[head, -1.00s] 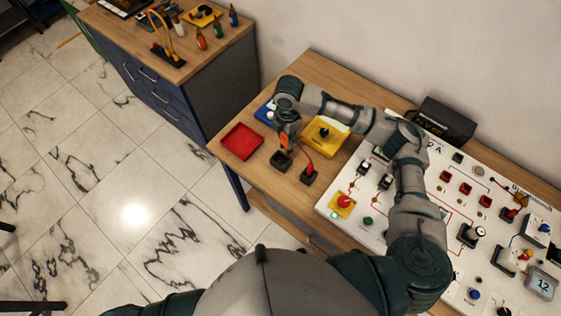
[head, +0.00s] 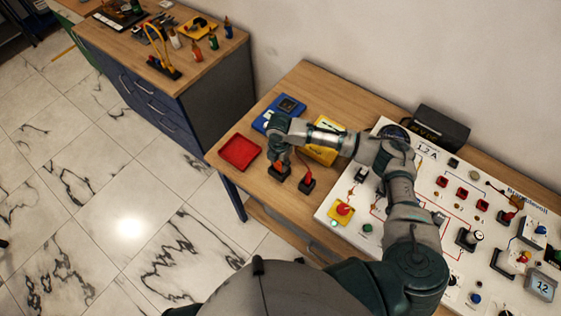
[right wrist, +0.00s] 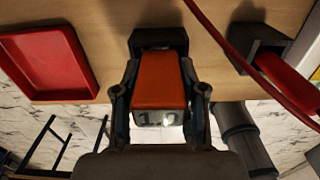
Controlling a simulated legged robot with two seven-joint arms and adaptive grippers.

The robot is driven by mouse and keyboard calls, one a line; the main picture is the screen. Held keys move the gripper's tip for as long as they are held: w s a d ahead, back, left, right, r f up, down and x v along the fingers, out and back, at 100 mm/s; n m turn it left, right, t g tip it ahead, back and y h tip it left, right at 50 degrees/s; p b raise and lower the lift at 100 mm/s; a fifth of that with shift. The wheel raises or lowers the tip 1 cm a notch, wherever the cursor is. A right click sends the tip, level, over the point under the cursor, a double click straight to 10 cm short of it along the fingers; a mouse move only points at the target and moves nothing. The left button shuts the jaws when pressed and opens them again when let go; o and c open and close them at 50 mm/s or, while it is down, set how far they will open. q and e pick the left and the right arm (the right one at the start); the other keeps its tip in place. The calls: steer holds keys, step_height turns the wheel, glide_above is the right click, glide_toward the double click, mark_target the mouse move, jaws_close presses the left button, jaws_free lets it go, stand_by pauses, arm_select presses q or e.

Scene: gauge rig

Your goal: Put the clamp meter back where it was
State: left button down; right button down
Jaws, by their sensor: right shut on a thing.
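The clamp meter (right wrist: 160,85), an orange body with a grey display, is held in my right gripper (right wrist: 158,92) in the right wrist view. The gripper is shut on its sides. In the head view the orange meter (head: 278,166) shows small under my right gripper (head: 279,158). Its far end is at a black holder (right wrist: 158,39) on the table, also seen in the head view (head: 279,175). I cannot tell how deep it sits there. My left gripper is not in view.
A second black holder (head: 307,186) with a red item and red cable stands close to the right. A red tray (head: 240,152) lies to the left. A blue device (head: 287,105) and a yellow box (head: 322,154) are behind. The white panel (head: 400,150) fills the right.

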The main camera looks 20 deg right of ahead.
steer(key=shift+a, duration=0.4)
steer(key=c, duration=0.7)
jaws_free()
steer(key=shift+o, duration=0.2)
steer(key=shift+d, duration=0.5)
step_height(320, 180, up, 2)
steer(key=shift+r, duration=0.1)
steer(key=r, duration=0.5)
steer(key=a+r, duration=0.1)
steer(key=r, duration=0.2)
steer(key=shift+r, duration=0.35)
steer(key=shift+d+r, duration=0.1)
steer(key=shift+r, duration=0.3)
steer(key=shift+d+r, duration=0.2)
steer(key=shift+d, duration=0.2)
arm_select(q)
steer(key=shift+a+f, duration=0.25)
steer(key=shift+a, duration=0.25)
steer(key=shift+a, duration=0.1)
arm_select(e)
steer(key=shift+a, duration=0.25)
